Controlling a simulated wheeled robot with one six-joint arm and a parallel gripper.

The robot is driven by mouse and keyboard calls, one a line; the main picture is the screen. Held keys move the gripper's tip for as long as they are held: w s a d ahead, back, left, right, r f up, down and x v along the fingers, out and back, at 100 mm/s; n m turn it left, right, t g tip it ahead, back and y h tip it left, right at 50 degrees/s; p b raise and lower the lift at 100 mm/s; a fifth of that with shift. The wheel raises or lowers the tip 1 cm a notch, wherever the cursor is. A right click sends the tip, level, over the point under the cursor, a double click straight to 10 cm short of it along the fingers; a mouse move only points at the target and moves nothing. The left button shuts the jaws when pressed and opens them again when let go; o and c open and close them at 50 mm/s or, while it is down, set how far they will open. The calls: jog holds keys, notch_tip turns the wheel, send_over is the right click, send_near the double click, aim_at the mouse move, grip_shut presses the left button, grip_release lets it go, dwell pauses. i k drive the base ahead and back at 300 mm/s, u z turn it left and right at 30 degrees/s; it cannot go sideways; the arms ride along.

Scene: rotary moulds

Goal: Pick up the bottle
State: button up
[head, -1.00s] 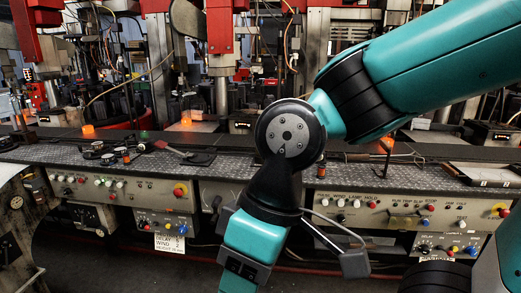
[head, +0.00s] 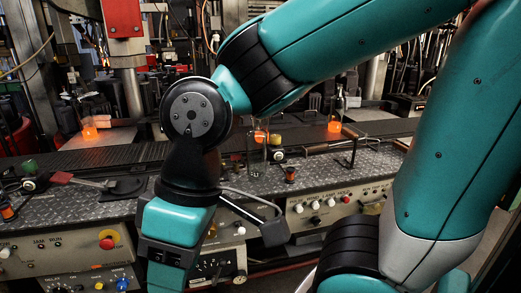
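Several clear glass bottles show in the head view. One clear bottle (head: 257,155) stands on the near metal bench just right of my wrist, with an orange glow behind or in its upper part; I cannot tell which. Another bottle with a glowing orange base (head: 335,118) stands further back at the right. A third glowing one (head: 88,125) stands at the back left. I cannot tell which bottle the task means. My arm crosses the view and its wrist points down in front of the bench. My gripper's fingers are below the picture edge, so their state is hidden.
The patterned metal bench (head: 75,215) holds tools, knobs and small parts. A control panel (head: 65,255) with buttons faces me below it. A dark conveyor strip (head: 110,155) runs behind the bench. Machines with a red block (head: 122,17) rise at the back.

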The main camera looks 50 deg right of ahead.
aim_at(256, 138)
jog(key=z, duration=0.55)
jog(key=i, duration=0.65)
jog(key=z, duration=0.7)
